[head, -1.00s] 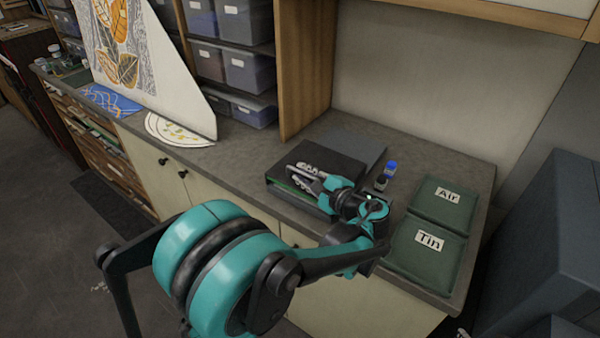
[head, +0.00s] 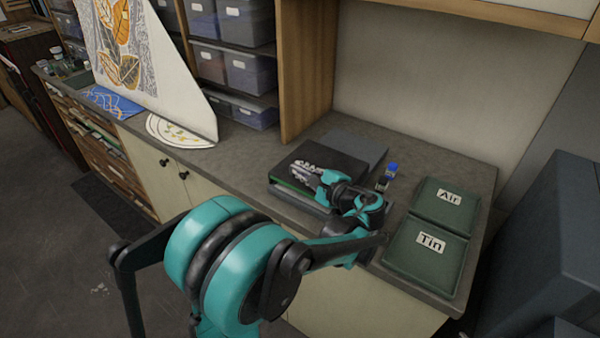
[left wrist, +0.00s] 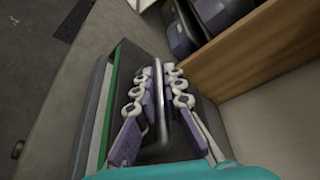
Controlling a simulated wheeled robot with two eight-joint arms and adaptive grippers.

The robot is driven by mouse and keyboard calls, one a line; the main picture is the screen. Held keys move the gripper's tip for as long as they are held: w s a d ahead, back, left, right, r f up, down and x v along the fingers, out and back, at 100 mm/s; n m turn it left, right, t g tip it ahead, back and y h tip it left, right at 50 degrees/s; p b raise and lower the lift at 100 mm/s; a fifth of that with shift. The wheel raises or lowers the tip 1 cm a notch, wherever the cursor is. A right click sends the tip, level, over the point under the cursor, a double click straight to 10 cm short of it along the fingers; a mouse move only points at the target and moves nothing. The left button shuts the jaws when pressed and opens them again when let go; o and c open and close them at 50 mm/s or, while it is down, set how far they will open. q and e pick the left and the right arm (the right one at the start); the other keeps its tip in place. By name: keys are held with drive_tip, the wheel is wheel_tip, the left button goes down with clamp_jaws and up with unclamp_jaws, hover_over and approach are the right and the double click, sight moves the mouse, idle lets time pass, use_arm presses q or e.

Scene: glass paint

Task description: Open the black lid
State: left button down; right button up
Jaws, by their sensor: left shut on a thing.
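The black lid (head: 338,161) is on the box (head: 304,197) on the counter, with a green strip showing under its near edge. My left gripper (head: 306,173) is at the lid's near side. The box's green strip (left wrist: 112,92) and grey rim show left of the fingers. How far the lid is tilted is hard to tell, as the gripper covers part of it. My right gripper is out of view.
A blue-capped bottle (head: 391,169) stands close right of my gripper. Green trays marked Air (head: 424,205) and Tin (head: 407,257) lie further right. A wooden shelf side (head: 304,70) rises behind left. A grey flat panel (head: 358,145) lies behind the lid.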

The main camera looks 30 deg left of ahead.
sight(332, 151)
use_arm(q)
drive_tip(key=w, duration=0.5)
drive_tip(key=w+d, duration=0.1)
drive_tip(key=w, duration=1)
drive_tip(key=shift+w+d, duration=0.15)
drive_tip(key=c, duration=1.9)
unclamp_jaws()
drive_tip(key=shift+d, duration=0.1)
drive_tip(key=v, duration=1.2)
